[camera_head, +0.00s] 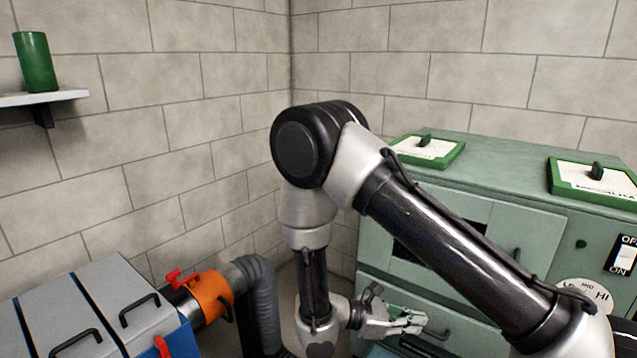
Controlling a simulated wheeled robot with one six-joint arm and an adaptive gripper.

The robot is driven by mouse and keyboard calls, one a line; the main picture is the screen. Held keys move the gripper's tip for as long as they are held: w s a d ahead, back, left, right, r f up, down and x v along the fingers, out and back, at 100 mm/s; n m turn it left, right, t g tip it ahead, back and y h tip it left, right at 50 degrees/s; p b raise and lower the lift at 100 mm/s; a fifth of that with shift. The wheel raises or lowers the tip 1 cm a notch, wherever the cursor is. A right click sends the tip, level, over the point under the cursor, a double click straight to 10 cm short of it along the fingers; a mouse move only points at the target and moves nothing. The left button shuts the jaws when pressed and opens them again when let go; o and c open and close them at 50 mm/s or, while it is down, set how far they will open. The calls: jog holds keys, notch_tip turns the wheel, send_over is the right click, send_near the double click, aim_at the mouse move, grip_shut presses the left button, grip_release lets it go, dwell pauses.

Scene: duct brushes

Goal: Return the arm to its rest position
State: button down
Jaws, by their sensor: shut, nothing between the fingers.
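My arm reaches in from the lower right, bends at a black elbow joint in the middle of the head view, and drops down to the wrist. My gripper (416,322) is at the lower middle, pointing right, in front of the green cabinet's lower drawer front (395,290). Its fingers are shut with nothing seen between them. The gripper is close to a dark drawer handle (437,334); I cannot tell whether they touch.
The green cabinet (500,160) fills the right side, with two green-rimmed lids (428,150) on top and an ON/OFF switch (626,257). A blue-grey box (85,300) with an orange collar (212,296) and grey hose (262,300) stands lower left. A shelf (40,98) holds a green cylinder (35,62).

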jog(key=s+d+r+m+t+y, duration=0.1)
jog(key=s+d+r+m+y, duration=0.3)
jog(key=r, duration=0.6)
jog(key=s+d+r+m+t+y, duration=0.1)
jog(key=s+d+r+m+y, duration=0.3)
jog(key=r+m, duration=0.4)
jog(key=s+d+r+m+t+y, duration=0.1)
jog(key=s+d+r+m+y, duration=0.4)
jog(key=r, duration=0.9)
jog(key=shift+d+r+m+y, duration=0.25)
jog(key=shift+d+m+y, duration=0.55)
jog(key=shift+y, duration=0.1)
jog(key=shift+s, duration=0.1)
